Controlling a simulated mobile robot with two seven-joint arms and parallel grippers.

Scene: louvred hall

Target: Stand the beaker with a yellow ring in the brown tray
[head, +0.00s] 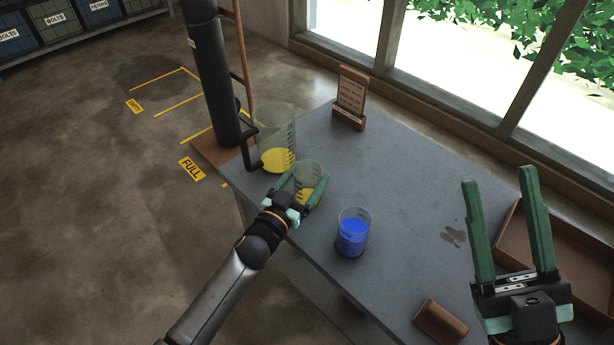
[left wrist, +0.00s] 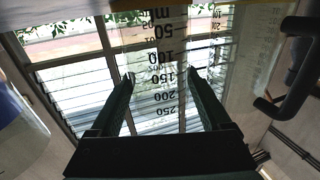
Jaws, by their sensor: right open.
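A small clear beaker (head: 309,172) with yellow low down stands near the table's left edge. A larger clear beaker (head: 276,125), also yellow at its bottom, stands behind it. The left wrist view shows printed graduations (left wrist: 167,78) between these fingers (left wrist: 160,77). The brown tray (head: 592,277) lies at the right, partly hidden by my right gripper (head: 499,180), which is open and empty.
A beaker with blue contents (head: 352,234) stands front right of the small one. A brown block (head: 440,321) lies near the front edge, and a wooden sign stand (head: 350,98) at the back. A dark stain marks the grey table (head: 405,185), whose middle is clear.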

